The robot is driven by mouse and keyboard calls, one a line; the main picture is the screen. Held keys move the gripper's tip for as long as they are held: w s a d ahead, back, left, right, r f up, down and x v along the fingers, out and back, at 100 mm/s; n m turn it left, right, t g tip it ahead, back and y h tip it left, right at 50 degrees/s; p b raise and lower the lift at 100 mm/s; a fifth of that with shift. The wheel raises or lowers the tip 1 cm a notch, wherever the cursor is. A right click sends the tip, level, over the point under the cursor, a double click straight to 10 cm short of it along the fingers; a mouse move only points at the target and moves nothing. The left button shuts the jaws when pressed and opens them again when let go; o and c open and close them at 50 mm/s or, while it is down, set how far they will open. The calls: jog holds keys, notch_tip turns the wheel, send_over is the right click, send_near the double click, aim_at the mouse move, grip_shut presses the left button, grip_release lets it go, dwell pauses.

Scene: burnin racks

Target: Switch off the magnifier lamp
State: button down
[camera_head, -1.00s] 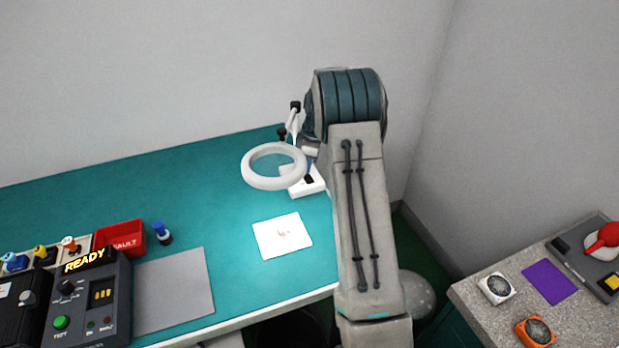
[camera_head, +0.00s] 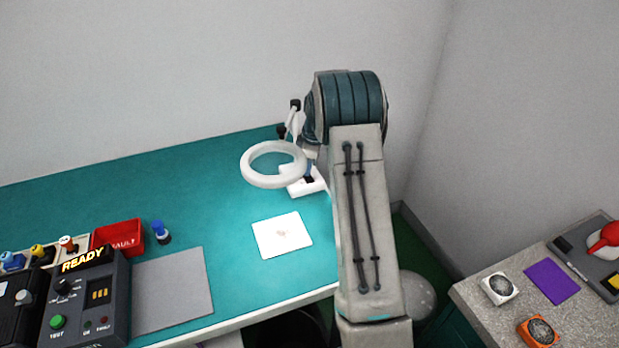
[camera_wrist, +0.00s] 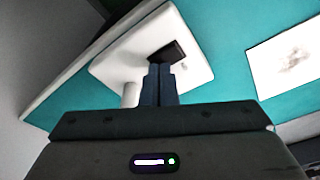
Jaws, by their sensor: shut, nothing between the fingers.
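The magnifier lamp has a white ring head (camera_head: 270,181) over the teal bench and a white base (camera_head: 318,185) beside my arm. In the wrist view the white base (camera_wrist: 115,70) carries a black switch (camera_wrist: 174,51). My gripper (camera_wrist: 160,70) is shut and empty, its blue fingertips at the lower edge of the switch. I cannot tell whether they touch it. In the head view the dark fingers (camera_head: 309,170) show just above the base, mostly hidden by my arm. Whether the lamp is lit is not clear.
A white card (camera_head: 282,236) lies on the bench in front of the lamp. A grey mat (camera_head: 172,290), a red bin (camera_head: 118,238) and a tester reading READY (camera_head: 85,300) are at left. A grey side table (camera_head: 480,310) stands at right. A wall is close behind the lamp.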

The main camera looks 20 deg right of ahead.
jog(key=shift+f, duration=0.15)
jog(key=shift+r+p, duration=1.7)
jog(key=shift+r, duration=1.85)
